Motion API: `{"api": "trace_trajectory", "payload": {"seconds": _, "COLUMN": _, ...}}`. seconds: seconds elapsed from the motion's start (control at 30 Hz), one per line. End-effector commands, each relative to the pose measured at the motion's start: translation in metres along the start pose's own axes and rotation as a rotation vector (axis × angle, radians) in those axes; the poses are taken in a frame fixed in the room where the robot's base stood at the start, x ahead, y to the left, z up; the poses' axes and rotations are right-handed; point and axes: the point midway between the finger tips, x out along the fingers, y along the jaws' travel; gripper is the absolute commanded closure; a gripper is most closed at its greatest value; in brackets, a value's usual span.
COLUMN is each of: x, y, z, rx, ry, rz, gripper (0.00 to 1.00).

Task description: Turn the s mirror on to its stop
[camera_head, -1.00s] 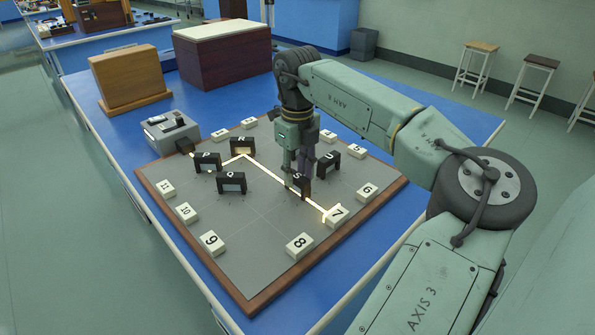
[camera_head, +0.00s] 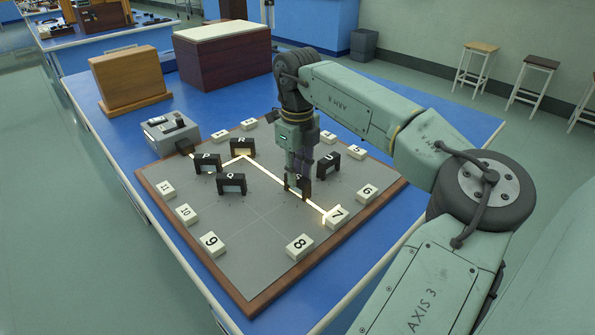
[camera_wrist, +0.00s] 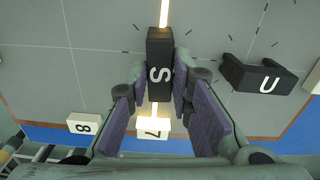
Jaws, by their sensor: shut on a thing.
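The S mirror is a black block with a white letter S, seen in the wrist view (camera_wrist: 159,75) between my gripper's fingers (camera_wrist: 158,92). In the head view my gripper (camera_head: 298,187) points straight down over the board, shut on the S mirror, which it mostly hides. A bright beam (camera_head: 268,173) runs from the R mirror (camera_head: 242,147) to the S mirror and on to the block marked 7 (camera_head: 337,217), which is lit. In the wrist view the beam enters and leaves the S mirror in nearly one line.
The U mirror (camera_head: 328,163) stands close right of my gripper. Two more black mirrors, one the Q mirror (camera_head: 231,183), stand left. Several numbered white blocks, such as 8 (camera_head: 300,246), line the grey board (camera_head: 252,248). A grey lamp box (camera_head: 170,134) sits behind its corner.

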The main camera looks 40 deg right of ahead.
Motion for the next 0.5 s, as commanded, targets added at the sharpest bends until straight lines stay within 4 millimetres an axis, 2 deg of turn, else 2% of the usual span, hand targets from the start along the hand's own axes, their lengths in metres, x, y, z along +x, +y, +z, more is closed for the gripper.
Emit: {"api": "trace_trajectory", "payload": {"seconds": 0.5, "x": -0.0004, "y": 0.0004, "z": 0.0, "rx": -0.413, "ry": 0.001, "rz": 0.001, "gripper": 1.0}}
